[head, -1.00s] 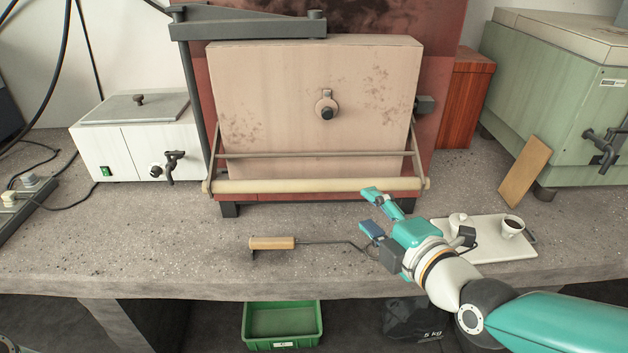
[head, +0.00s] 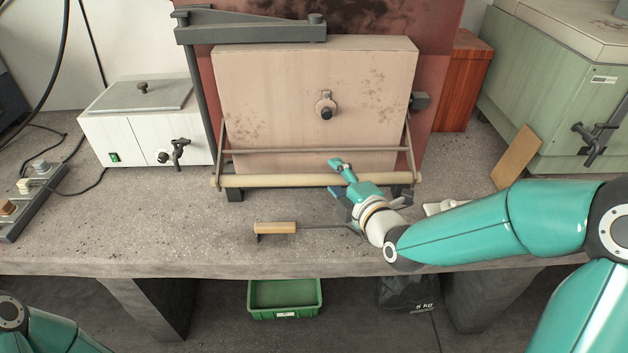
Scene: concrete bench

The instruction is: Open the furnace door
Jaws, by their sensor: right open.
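The furnace door (head: 290,95) is a pale, stained block standing upright on the front of the red-brown furnace (head: 440,60). It looks closed. A dark round knob sits at its middle. A cream bar handle (head: 270,181) runs across below the door on a metal frame. My right gripper (head: 336,178) is open at the bar, right of its middle, with one finger above the bar and one at or below it. I cannot tell whether they touch it. My left gripper is out of view; only part of my left arm shows at the lower left.
A hooked tool with a wooden handle (head: 276,228) lies on the bench in front. A white box (head: 145,125) stands left, a green cabinet (head: 550,90) right. My right arm mostly hides a white tray (head: 434,208). A green bin (head: 285,298) sits below the bench.

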